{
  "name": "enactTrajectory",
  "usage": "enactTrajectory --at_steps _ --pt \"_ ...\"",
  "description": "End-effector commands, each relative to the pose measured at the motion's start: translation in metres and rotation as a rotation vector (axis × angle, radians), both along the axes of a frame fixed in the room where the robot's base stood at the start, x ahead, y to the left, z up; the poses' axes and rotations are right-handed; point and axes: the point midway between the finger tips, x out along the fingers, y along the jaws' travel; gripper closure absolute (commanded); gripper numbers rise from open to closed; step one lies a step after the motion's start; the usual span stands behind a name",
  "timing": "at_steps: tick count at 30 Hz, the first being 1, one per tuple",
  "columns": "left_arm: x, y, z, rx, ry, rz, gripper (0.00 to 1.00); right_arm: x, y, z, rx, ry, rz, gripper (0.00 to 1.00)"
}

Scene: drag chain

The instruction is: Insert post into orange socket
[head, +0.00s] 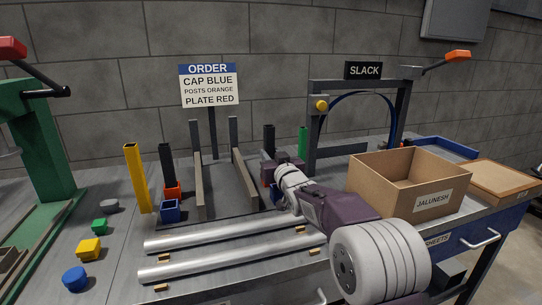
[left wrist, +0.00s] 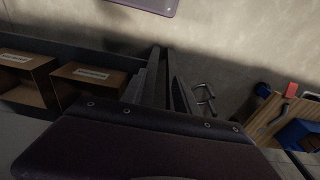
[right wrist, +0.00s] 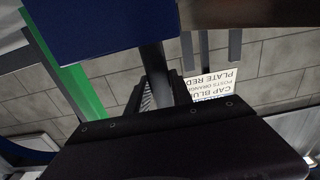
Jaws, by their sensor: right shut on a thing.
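My right gripper (head: 270,172) is shut on a black post (head: 268,138), which sticks up above the fingers. The right wrist view also shows this post (right wrist: 155,70) between the fingers. A little orange (head: 263,184) shows beside the gripper, with blue near it; the gripper hides most of both, and I cannot tell whether the post's foot is seated. Another black post (head: 167,164) stands upright in an orange socket (head: 173,191) at the left, behind a blue socket (head: 171,211). My left gripper (left wrist: 160,65) shows only in its wrist view; its opening is unclear.
A yellow post (head: 137,178) stands at the left and a green post (head: 302,141) behind the right gripper. Grey rails (head: 240,172) lie between the sockets. Two metal tubes (head: 220,238) lie in front.

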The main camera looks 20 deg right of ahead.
Motion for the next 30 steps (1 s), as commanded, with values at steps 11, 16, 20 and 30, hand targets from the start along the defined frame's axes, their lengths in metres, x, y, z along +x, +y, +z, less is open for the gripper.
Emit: enactTrajectory --at_steps 11,16,20,30 --pt "0.0 0.0 -0.009 0.0 0.0 0.0 0.64 0.0 0.0 -0.01 0.0 -0.001 0.0 1.0" --pt "0.0 0.0 -0.013 0.0 0.0 0.0 0.64 0.0 0.0 -0.015 0.0 -0.001 0.0 1.0" --pt "0.0 0.0 -0.016 0.0 0.0 0.0 0.64 0.0 0.0 -0.018 0.0 -0.001 0.0 1.0" --pt "0.0 0.0 -0.02 0.0 0.0 0.0 0.64 0.0 0.0 -0.023 0.0 0.0 0.0 1.0"
